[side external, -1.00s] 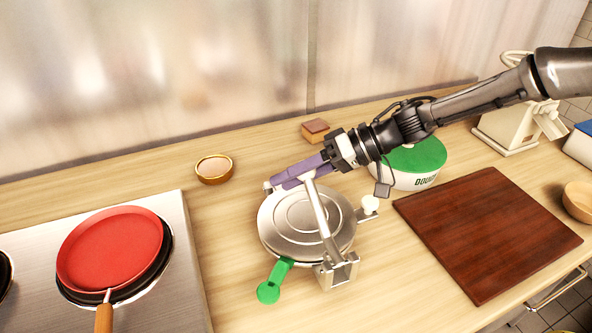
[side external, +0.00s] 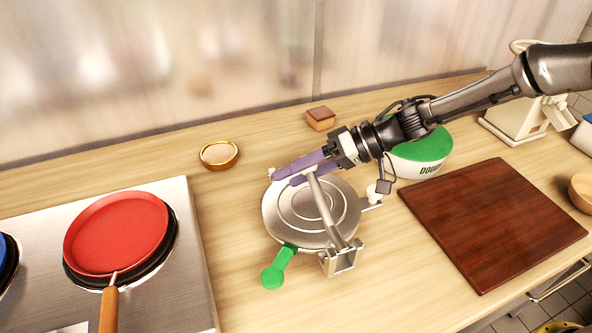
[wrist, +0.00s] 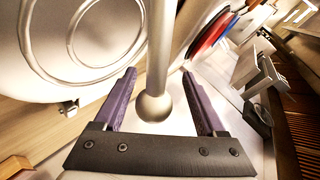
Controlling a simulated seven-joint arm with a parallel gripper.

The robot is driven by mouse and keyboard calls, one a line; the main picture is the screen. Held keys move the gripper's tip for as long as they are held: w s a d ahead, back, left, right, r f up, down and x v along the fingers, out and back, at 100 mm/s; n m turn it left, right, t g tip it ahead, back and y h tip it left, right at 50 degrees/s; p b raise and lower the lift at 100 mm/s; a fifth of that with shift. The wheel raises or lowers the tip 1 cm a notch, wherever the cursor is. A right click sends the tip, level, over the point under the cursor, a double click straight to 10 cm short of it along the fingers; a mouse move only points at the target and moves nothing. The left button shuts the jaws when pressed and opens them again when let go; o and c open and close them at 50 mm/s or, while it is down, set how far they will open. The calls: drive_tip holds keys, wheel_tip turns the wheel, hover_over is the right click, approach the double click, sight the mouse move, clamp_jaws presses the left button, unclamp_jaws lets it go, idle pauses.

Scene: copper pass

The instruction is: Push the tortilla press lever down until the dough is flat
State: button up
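The tortilla press is a round metal press whose top plate (side external: 290,218) lies over the base; no dough shows between its plates. Its metal lever (side external: 327,208) rises from the front bracket and slants back over the plate. My gripper (side external: 284,179) reaches in from the right at the lever's upper end. In the wrist view, the purple fingers of my gripper (wrist: 158,76) stand apart on either side of the lever (wrist: 161,40), whose ball end (wrist: 153,107) sits between them. Gaps show on both sides, so the fingers are not closed on it.
A green handle (side external: 274,273) sticks out at the press's front. A dough tub with a green lid (side external: 425,147) stands behind right, and a dark cutting board (side external: 492,222) lies to the right. A red pan (side external: 117,233) is on the left stove; a small bowl (side external: 220,155) stands behind.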

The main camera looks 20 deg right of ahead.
drive_tip(key=shift+r, duration=0.15)
drive_tip(key=shift+r, duration=0.1)
drive_tip(key=shift+d+r, duration=0.15)
drive_tip(key=shift+d, duration=0.2)
drive_tip(key=v, duration=1.3)
